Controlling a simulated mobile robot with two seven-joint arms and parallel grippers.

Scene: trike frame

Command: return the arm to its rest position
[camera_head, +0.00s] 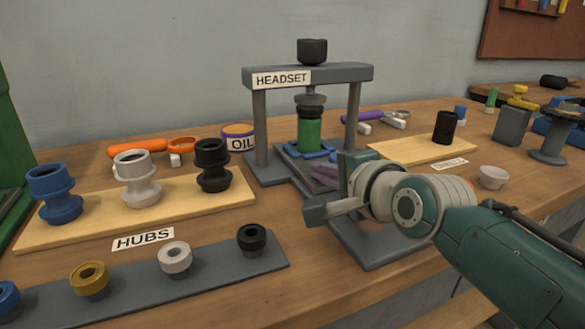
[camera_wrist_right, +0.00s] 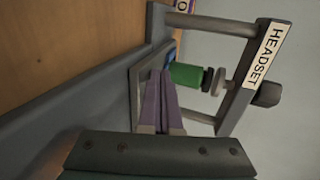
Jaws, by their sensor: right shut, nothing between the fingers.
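My right arm comes in from the right in the head view. Its gripper (camera_head: 322,174) has purple-grey fingers that are shut with nothing between them. They point at the headset press (camera_head: 259,130), close to the green cylinder (camera_head: 310,134) that stands on its base. In the right wrist view the shut fingers (camera_wrist_right: 160,82) reach toward the press frame (camera_wrist_right: 238,75), and the green cylinder (camera_wrist_right: 186,74) is just past their tips. Whether the fingers touch the press is unclear. My left gripper is not in view.
At the left, a wooden board (camera_head: 88,222) holds blue, white and black hubs. A grey strip (camera_head: 130,296) with several rings lies in front.

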